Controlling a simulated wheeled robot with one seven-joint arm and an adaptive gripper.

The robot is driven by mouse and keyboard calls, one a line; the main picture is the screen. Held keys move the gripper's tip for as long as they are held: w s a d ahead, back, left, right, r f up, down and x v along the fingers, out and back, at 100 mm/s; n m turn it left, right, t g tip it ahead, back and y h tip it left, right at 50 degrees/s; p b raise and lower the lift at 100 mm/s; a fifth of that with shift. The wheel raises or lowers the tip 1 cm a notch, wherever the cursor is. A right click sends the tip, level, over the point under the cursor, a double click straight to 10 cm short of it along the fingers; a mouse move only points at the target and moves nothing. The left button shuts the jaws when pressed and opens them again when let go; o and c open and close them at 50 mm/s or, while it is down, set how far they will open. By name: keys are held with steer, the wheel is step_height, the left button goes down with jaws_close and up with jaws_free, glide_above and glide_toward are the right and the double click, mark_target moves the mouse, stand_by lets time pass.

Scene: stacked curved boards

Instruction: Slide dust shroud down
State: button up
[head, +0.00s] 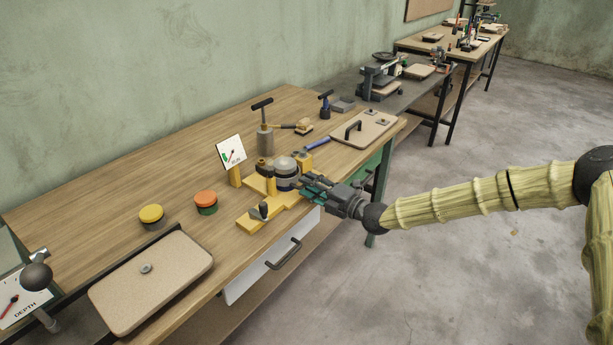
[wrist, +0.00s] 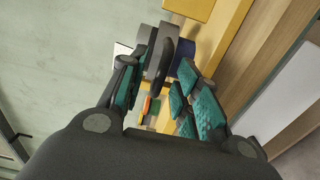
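A rounded fixture with a grey domed top (head: 285,164) and a dark blue band stands on a yellow base (head: 262,216) near the front edge of the wooden bench. No part is labelled as the dust shroud; the grey cap or ring may be it. My gripper (head: 306,184) reaches in from the right, close beside the fixture. In the wrist view its teal-padded fingers (wrist: 160,88) are apart. A grey rounded part (wrist: 153,50) with a dark rim lies ahead between the fingertips, with a dark blue part (wrist: 187,70) beside it. I cannot tell whether the fingers touch it.
An orange-topped button (head: 206,198) and a yellow-topped button (head: 151,213) are to the left. A beige panel (head: 150,285) lies at front left. A white drawer (head: 272,262) is below the bench edge.

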steer(key=p+v, duration=0.1)
steer(key=v, duration=0.5)
steer(key=shift+s+d, duration=0.2)
stand_by(0.4)
steer(key=s+a+f+n+g, duration=0.55)
steer(key=s+f, duration=0.25)
steer(key=s, duration=0.2)
steer(key=s+d+f+n+g+h, duration=0.1)
steer(key=s+f+n+g+h, duration=0.25)
steer(key=s+f+n, duration=0.65)
steer(key=s+d+f+n+g+h, duration=0.1)
steer(key=s+f+n+g+h, duration=0.4)
steer(key=s, duration=0.8)
steer(key=s+d+f+n+t+h, duration=0.1)
steer(key=s+d+f+n+h, duration=0.2)
steer(key=s+d+n, duration=0.5)
steer(key=s+d+f+n+t+h, duration=0.2)
steer(key=s+d+n, duration=0.6)
steer(key=d+n, duration=0.6)
steer(key=shift+d+f+h, duration=0.4)
steer(key=shift+f+h, duration=0.15)
steer(key=shift+f, duration=0.1)
